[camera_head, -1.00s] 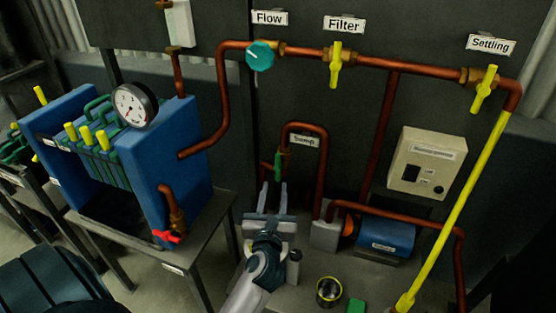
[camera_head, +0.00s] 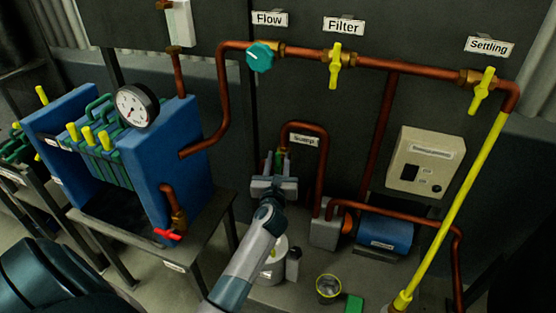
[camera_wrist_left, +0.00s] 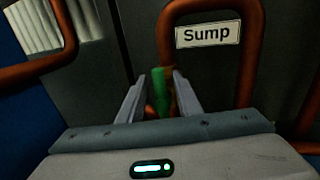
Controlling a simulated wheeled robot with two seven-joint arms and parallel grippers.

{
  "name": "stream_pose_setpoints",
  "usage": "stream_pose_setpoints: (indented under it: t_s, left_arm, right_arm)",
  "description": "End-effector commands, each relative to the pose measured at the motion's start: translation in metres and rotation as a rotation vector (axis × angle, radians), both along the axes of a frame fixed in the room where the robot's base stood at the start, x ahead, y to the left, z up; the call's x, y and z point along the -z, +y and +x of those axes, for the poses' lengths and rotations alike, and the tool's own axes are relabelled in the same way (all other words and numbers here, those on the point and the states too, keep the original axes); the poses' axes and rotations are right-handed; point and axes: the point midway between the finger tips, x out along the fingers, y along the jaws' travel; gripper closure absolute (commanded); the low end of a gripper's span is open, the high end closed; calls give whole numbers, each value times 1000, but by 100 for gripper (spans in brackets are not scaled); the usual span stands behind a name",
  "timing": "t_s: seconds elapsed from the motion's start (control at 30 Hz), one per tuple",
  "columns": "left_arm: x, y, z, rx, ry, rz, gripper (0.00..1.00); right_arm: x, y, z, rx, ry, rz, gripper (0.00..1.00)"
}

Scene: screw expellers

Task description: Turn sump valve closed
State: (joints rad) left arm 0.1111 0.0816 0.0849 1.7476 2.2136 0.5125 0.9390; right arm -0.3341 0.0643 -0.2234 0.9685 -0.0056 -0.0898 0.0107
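The sump valve has a green handle, seen in the wrist view (camera_wrist_left: 160,92) and partly in the head view (camera_head: 281,163). The handle stands roughly upright on the copper pipe beside the "Sump" label (camera_wrist_left: 208,34). My left gripper (camera_head: 275,162) reaches up to it from below. In the wrist view my left gripper's two fingers (camera_wrist_left: 158,88) are spread, one on each side of the handle. Small gaps seem to show between fingers and handle, so I see no grip. The valve body is mostly hidden behind the gripper. My right gripper is out of view.
The looped copper sump pipe (camera_head: 325,170) stands just right of the gripper. A blue pump (camera_head: 385,232), a white container (camera_head: 272,268) and a yellow-rimmed bucket (camera_head: 328,289) are below. A blue filter press (camera_head: 185,150) stands left. A switch box (camera_head: 425,160) hangs right.

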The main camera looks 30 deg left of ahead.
Motion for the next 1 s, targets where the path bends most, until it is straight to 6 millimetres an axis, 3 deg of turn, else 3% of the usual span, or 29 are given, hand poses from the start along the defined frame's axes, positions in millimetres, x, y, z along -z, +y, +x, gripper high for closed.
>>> stream_pose_setpoints:
  t_s: [0.23,0.37,1.0]
  left_arm:
    - [0,0,0,0,0,0,71]
    - [0,0,0,0,0,0,100]
    - [1,-4,1,1,30,122,100]
  right_arm:
    - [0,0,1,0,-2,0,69]
    - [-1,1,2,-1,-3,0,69]
    - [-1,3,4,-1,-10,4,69]
